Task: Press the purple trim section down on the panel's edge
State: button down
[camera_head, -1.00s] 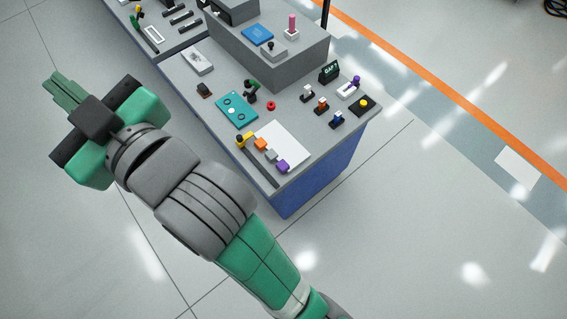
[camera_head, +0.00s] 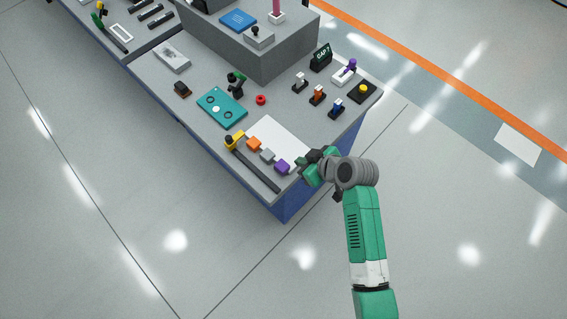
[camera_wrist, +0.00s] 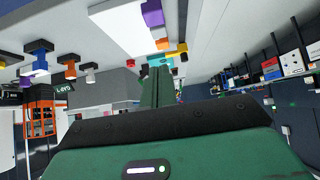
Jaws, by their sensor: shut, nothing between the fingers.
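The purple trim section (camera_head: 282,167) is a small block at the near corner of the white panel (camera_head: 284,133), in the head view. It is last in a row with a grey section (camera_head: 267,155) and an orange section (camera_head: 254,144). Whether it sits fully down cannot be told. My gripper (camera_head: 302,164) is just right of the purple section, apparently apart from it. In the wrist view, the shut fingers (camera_wrist: 157,82) point toward the table, with the purple section (camera_wrist: 152,14) and white panel (camera_wrist: 120,24) above them in the picture.
A dark bar (camera_head: 258,172) runs along the table's front edge beside the trim row, with a yellow piece (camera_head: 233,139) at its far end. A teal plate (camera_head: 222,107), a red ring (camera_head: 261,100) and several small levers stand farther back. The floor in front is clear.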

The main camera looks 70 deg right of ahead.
jog(key=shift+s+f, duration=0.15)
jog(key=shift+f, duration=0.05)
jog(key=b, duration=0.2)
send_over(279, 163)
jog(key=s, duration=0.3)
jog(key=f, duration=0.5)
jog(key=a+f, duration=0.1)
jog(key=f, duration=0.1)
jog(key=shift+w+f, duration=0.25)
notch_tip(279, 163, down, 3)
jog(key=shift+s+r, duration=0.15)
jog(key=shift+r, duration=0.05)
jog(key=shift+f, duration=0.45)
